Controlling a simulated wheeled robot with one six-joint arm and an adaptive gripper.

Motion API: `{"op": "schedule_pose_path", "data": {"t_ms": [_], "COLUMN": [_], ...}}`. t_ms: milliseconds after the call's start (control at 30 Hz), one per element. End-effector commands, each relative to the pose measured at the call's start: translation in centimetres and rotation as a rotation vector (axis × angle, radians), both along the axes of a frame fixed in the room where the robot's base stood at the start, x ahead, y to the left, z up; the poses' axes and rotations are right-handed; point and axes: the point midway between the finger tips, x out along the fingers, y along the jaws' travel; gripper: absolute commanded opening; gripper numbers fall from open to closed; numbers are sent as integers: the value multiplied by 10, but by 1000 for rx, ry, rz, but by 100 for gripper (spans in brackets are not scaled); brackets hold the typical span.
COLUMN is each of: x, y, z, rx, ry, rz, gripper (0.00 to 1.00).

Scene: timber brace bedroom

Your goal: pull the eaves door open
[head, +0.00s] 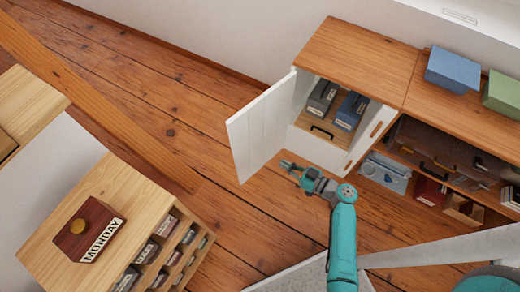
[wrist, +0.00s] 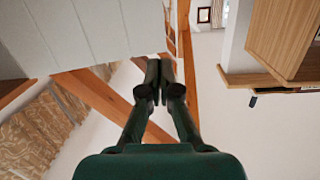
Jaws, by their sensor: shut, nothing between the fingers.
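The white eaves door (head: 262,125) stands swung well out from the low cabinet, leaving its opening uncovered. No handle shows on the door. In the wrist view, a white grooved panel (wrist: 75,35), which looks like this door, fills the upper left. My gripper (head: 286,165) is shut and empty, to the right of the door's lower part and in front of the opening. In the wrist view its closed fingertips (wrist: 159,62) lie by the panel's lower right corner. I cannot tell whether they touch it.
Inside the opening are a grey box (head: 321,98), a blue box (head: 351,110) and a wooden front with a black handle. Open shelves with cases (head: 445,160) adjoin on the right. A wooden pigeonhole unit bears a MONDAY box (head: 90,229) at lower left. Floorboards (head: 180,120) left of the door are clear.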

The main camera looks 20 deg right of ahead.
Motion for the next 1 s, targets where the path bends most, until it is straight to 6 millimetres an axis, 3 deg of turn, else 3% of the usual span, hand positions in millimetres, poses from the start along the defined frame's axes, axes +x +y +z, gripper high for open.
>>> {"op": "schedule_pose_path", "data": {"t_ms": [100,267,467,1000], "x": [12,18,34,109], "y": [-17,-21,-9,41], "z": [16,23,23,23], "rx": [-4,-8,-8,-7], "ry": [-88,-129,-128,-126], "rz": [16,26,29,27], "gripper": [0,0,0,0]}}
